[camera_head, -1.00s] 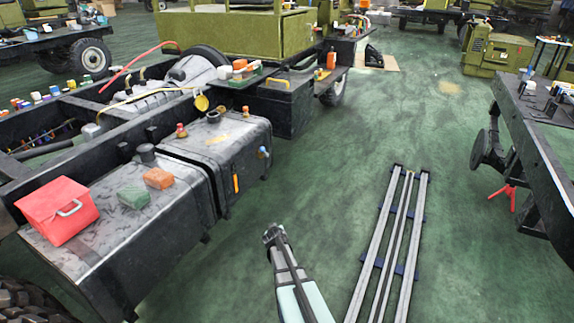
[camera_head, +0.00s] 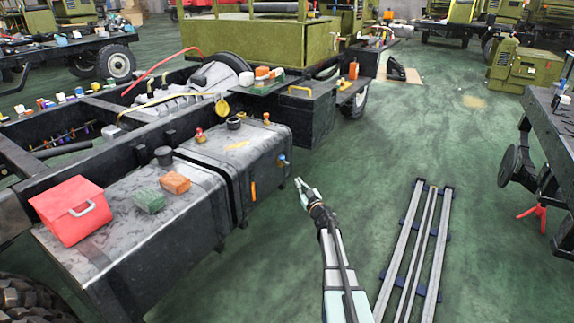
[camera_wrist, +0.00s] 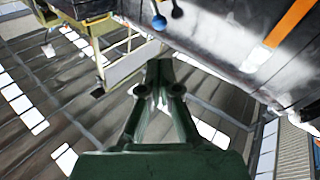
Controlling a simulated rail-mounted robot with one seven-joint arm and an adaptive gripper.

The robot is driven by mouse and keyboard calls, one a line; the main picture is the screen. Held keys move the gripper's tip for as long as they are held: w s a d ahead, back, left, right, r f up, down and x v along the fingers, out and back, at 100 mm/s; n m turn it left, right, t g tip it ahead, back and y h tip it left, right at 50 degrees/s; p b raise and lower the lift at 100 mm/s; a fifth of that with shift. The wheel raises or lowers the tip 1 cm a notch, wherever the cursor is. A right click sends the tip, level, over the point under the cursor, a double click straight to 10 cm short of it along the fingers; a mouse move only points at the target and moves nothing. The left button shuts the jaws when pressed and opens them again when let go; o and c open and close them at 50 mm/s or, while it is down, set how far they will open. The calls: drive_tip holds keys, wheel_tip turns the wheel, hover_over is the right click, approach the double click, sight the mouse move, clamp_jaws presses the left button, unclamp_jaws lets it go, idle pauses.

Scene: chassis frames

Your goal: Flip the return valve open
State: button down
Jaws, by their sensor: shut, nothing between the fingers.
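Two dark fuel tanks sit along the truck chassis in the head view. On the end face of the farther tank (camera_head: 225,155) is a small valve with a blue handle (camera_head: 282,161); its blue knob (camera_wrist: 159,22) also shows at the top of the wrist view. An orange strip (camera_head: 253,192) is on the same tank's side. Fittings with red (camera_head: 200,136) and orange-brown (camera_head: 267,118) tops stand on that tank. I cannot tell which fitting is the return valve. My gripper (camera_head: 301,186) is shut and empty, below and right of the blue handle, apart from it.
A red box (camera_head: 72,210), a green block (camera_head: 149,201) and an orange block (camera_head: 175,182) rest on the nearer tank. Rails (camera_head: 415,250) lie on the green floor at right.

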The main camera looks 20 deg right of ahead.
sight(283, 159)
drive_tip(key=w+b, duration=0.1)
drive_tip(key=w, duration=0.3)
drive_tip(key=w+r+b, duration=0.1)
drive_tip(key=w, duration=0.3)
drive_tip(key=w+b, duration=0.1)
drive_tip(key=w, duration=0.3)
drive_tip(key=shift+w+r+b, duration=0.25)
drive_tip(key=shift+r+b, duration=0.05)
drive_tip(key=shift+b, duration=0.1)
drive_tip(key=shift+w+a+r, duration=0.1)
drive_tip(key=shift+w+r, duration=0.15)
drive_tip(key=shift+w, duration=0.45)
drive_tip(key=shift+r, duration=0.15)
drive_tip(key=shift+r+p, duration=0.15)
drive_tip(key=shift+p, duration=0.95)
drive_tip(key=shift+w+m+g+p, duration=0.1)
drive_tip(key=shift+m+g+p, duration=0.25)
drive_tip(key=shift+p, duration=0.9)
